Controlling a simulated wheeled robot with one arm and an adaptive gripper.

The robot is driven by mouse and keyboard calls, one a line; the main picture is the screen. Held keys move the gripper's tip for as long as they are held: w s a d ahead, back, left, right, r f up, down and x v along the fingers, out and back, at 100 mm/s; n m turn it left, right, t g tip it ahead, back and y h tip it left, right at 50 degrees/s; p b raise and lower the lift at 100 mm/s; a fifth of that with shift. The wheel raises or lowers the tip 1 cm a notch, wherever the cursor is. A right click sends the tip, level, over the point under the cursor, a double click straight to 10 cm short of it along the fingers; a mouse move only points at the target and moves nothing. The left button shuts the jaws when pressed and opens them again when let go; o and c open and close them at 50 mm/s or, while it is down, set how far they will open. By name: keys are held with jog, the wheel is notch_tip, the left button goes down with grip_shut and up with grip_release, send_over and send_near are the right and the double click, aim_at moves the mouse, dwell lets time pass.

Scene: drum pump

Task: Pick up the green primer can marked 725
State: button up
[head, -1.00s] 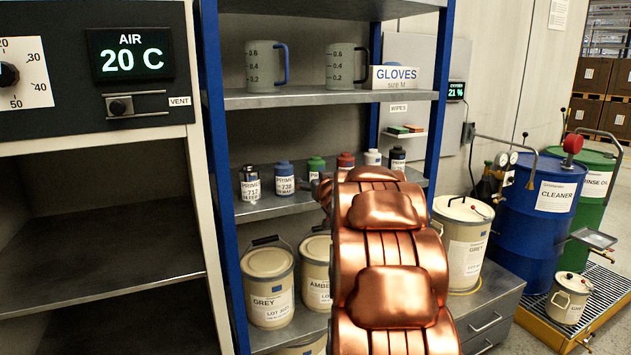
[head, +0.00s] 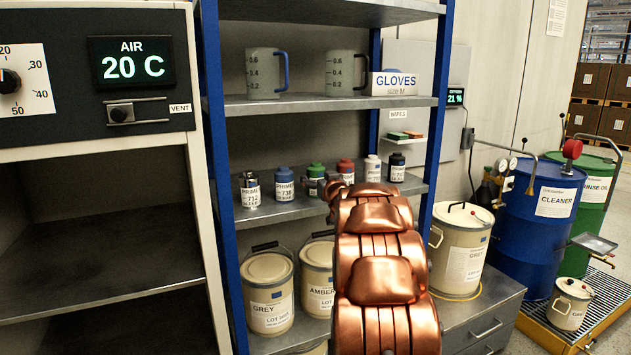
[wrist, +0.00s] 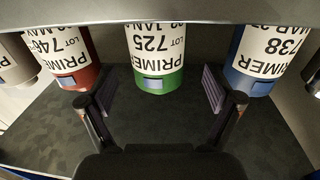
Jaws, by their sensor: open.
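The green primer can (wrist: 158,65) marked 725 stands upright in the middle of the wrist view, between a red can and a blue can. The picture there is upside down. In the head view the green can (head: 315,174) stands on the middle shelf, partly hidden by my arm. My gripper (wrist: 158,92) is open, its two fingers spread to either side of the green can's line, with the can just beyond the fingertips. Nothing is between the fingers. In the head view my arm hides most of the gripper.
The red can (wrist: 70,60) marked 746 and the blue can (wrist: 255,65) marked 738 stand close on either side. A silver can (head: 250,190) and white can (head: 373,170) share the shelf (head: 270,211). Another shelf (head: 310,106) with measuring jugs lies above.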

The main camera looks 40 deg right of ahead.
aim_at(317, 165)
jog(key=shift+p+x, duration=0.3)
jog(key=shift+x, duration=1.45)
jog(key=shift+s+d+f, duration=0.1)
jog(key=shift+f, duration=0.05)
jog(key=c, duration=1.5)
notch_tip(317, 165, up, 4)
jog(key=shift+f+p, duration=0.2)
jog(key=shift+p, duration=0.2)
jog(key=s+a+b, duration=0.2)
jog(key=s+a, duration=0.2)
jog(key=a, duration=0.2)
jog(key=s+a+r+b, duration=0.1)
jog(key=s+a+b, duration=0.1)
jog(key=s+a, duration=0.2)
jog(key=a, duration=0.3)
jog(key=shift+s+a+r, duration=0.25)
jog(key=shift+r, duration=0.05)
